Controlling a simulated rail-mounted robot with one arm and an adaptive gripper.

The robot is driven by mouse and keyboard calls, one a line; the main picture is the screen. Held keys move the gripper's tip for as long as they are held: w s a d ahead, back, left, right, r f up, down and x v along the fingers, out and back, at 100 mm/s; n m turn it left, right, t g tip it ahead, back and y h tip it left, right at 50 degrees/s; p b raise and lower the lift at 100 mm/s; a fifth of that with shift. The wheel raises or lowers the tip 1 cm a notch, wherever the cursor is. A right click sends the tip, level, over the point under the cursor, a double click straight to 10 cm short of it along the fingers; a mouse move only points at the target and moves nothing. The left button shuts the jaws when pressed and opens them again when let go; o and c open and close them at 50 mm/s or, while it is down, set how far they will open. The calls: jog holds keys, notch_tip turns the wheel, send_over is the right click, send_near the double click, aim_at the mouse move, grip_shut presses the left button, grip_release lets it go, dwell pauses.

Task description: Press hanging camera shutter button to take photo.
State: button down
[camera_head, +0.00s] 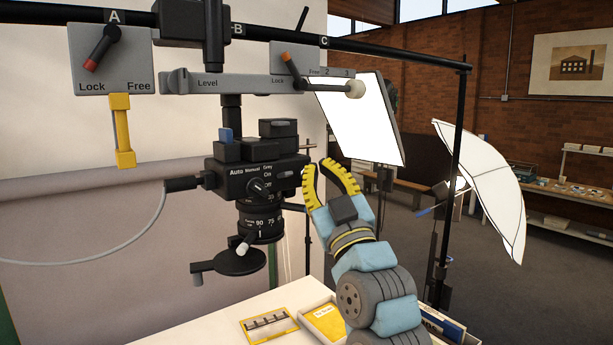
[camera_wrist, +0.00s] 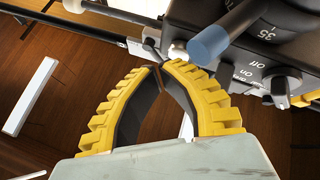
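The black camera (camera_head: 258,175) hangs from the overhead rail, with its lens and dials below the body. Its dark side fills the upper right of the wrist view (camera_wrist: 270,50), with labelled knobs and a blue-tipped rod (camera_wrist: 208,42). My gripper (camera_head: 320,166) is just right of the camera body, fingers pointing up. In the wrist view its yellow ribbed fingertips (camera_wrist: 160,67) come together with nothing held between them. A small pale rounded part (camera_wrist: 178,49) shows just beyond the tips; I cannot tell if it is the shutter button, or whether the tips touch it.
A cable (camera_head: 120,249) runs from the camera's left side. The table (camera_head: 205,325) below holds a framed strip (camera_head: 268,325) and a yellow-labelled box (camera_head: 325,318). A white umbrella (camera_head: 485,185) stands to the right.

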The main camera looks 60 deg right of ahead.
jog(key=shift+s+a, duration=0.2)
jog(key=shift+s, duration=0.15)
jog(key=shift+s, duration=0.1)
jog(key=s, duration=0.1)
jog(key=s+a+b, duration=0.1)
jog(key=s, duration=0.1)
jog(key=s+a, duration=0.1)
jog(key=shift+s+a, duration=0.1)
jog(key=shift+s, duration=0.05)
dwell(0.4)
dwell(0.8)
